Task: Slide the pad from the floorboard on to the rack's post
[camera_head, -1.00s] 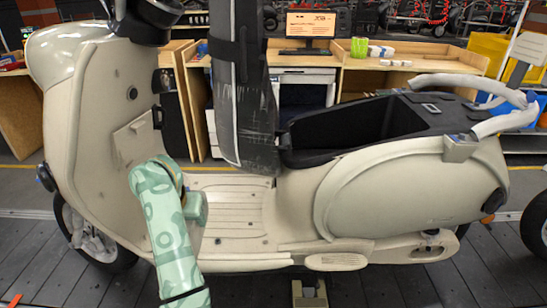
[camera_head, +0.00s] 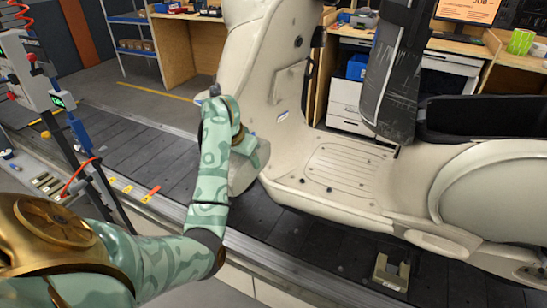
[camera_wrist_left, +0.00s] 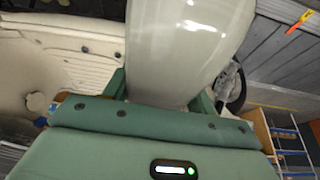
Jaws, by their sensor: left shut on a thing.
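My left gripper (camera_head: 252,153) is beside the lower front shield of the cream scooter, left of its floorboard (camera_head: 345,168). It is shut on a pale grey, rounded pad (camera_head: 241,174), which hangs below it and is partly hidden by my arm. In the left wrist view the pad (camera_wrist_left: 185,45) fills the space between the green fingers of my left gripper (camera_wrist_left: 160,92). The floorboard looks bare. The rack (camera_head: 38,88) stands at the far left, with upright posts, a small screen and blue fittings. I cannot tell which post is meant. My right gripper is out of view.
The scooter (camera_head: 290,80) stands on the dark slat conveyor (camera_head: 150,160). Bare slats lie between the pad and the rack. Yellow and orange tags (camera_head: 150,194) lie along the conveyor's near edge. A small beige block (camera_head: 391,272) is at the lower right.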

